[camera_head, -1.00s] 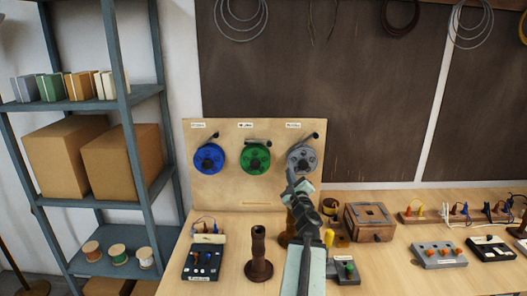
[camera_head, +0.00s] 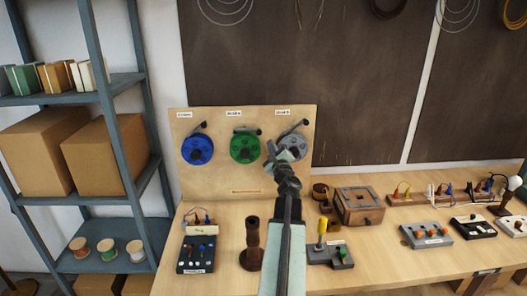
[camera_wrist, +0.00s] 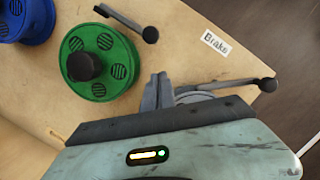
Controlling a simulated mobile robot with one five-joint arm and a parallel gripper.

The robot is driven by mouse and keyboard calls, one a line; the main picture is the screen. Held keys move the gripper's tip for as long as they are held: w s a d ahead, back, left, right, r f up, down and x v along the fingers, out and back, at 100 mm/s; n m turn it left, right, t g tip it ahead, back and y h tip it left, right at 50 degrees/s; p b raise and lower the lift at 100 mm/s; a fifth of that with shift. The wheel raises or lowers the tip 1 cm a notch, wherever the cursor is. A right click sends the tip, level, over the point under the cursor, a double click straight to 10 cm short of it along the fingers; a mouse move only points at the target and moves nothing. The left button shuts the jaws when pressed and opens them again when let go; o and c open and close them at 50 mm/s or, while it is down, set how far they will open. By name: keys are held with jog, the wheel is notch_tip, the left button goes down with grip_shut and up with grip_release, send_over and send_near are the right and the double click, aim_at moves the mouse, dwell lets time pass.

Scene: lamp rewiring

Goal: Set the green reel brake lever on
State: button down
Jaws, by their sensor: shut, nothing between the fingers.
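The green reel (camera_head: 245,147) is mounted on the upright wooden board, between the blue and grey reels. Its dark brake lever (camera_head: 246,130) lies roughly level above it, its knob to the right. In the wrist view, the green reel (camera_wrist: 82,88) is left of my gripper and its lever (camera_wrist: 122,21) slants above it. My gripper (camera_wrist: 157,88) is shut and empty, right of the green reel and apart from its lever. In the head view, my gripper (camera_head: 271,148) is in front of the board between the green and grey reels, partly covering the grey one.
The blue reel (camera_head: 197,150) and grey reel (camera_head: 295,148) have levers tilted up to the right. In the wrist view, the grey reel's lever (camera_wrist: 232,84) is close right of my fingers. A brown post (camera_head: 252,245) and control boxes stand on the table below.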

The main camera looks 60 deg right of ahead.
notch_tip(320, 180, up, 8)
jog(key=w+a+n+y+p, duration=0.2)
jog(key=n+p, duration=0.5)
jog(key=p, duration=0.2)
jog(key=shift+f+n, duration=0.2)
jog(key=shift+n, duration=0.1)
jog(key=shift+d, duration=0.1)
